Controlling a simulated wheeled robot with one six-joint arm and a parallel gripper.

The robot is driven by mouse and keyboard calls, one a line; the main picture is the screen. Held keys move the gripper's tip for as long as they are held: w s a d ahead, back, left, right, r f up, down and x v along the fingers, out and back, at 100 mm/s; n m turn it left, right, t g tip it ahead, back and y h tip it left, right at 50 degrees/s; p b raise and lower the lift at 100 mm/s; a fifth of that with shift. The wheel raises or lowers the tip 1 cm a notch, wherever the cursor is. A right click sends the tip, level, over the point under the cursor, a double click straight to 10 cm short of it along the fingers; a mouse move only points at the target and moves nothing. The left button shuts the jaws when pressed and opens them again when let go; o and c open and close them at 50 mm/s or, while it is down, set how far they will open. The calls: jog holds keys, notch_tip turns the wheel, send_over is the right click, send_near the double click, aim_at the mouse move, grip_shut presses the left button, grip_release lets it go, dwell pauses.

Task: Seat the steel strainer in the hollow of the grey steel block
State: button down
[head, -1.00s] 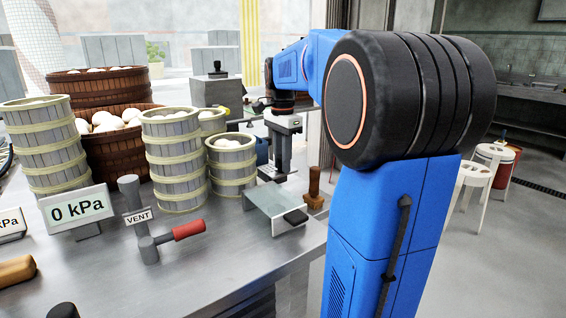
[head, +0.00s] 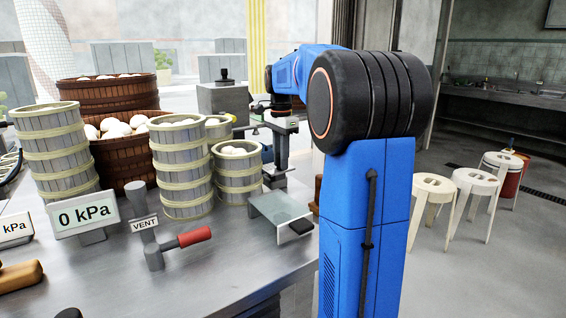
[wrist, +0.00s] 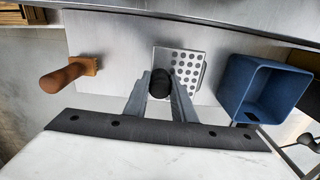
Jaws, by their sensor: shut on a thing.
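My gripper (wrist: 160,92) is shut on a round black knob (wrist: 160,82). The knob belongs to a square steel plate with rows of holes, the strainer (wrist: 187,63), seen from above in the wrist view. I cannot tell whether the strainer is clear of the bench. In the head view my gripper (head: 276,172) points down behind the small clear stand. A grey block (head: 222,100) with a dark knobbed piece on top stands farther back, left of my gripper. I see no hollow in it from here.
A blue bin (wrist: 262,88) is right of the strainer in the wrist view; a wooden-handled tool (wrist: 68,76) is left. Steamer towers (head: 183,165), a clear stand (head: 280,208) and a red-handled vent valve (head: 190,237) crowd the bench. Stools (head: 430,190) stand right, on the floor.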

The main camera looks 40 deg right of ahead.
jog(key=shift+w+d, duration=0.3)
jog(key=shift+w, duration=0.5)
jog(key=shift+w+d, duration=0.3)
jog(key=shift+w, duration=0.5)
jog(key=shift+r, duration=0.15)
jog(key=shift+f, duration=1.85)
dwell(2.6)
jog(key=c, duration=1.4)
grip_release()
jog(key=shift+r, duration=0.1)
notch_tip(320, 180, up, 17)
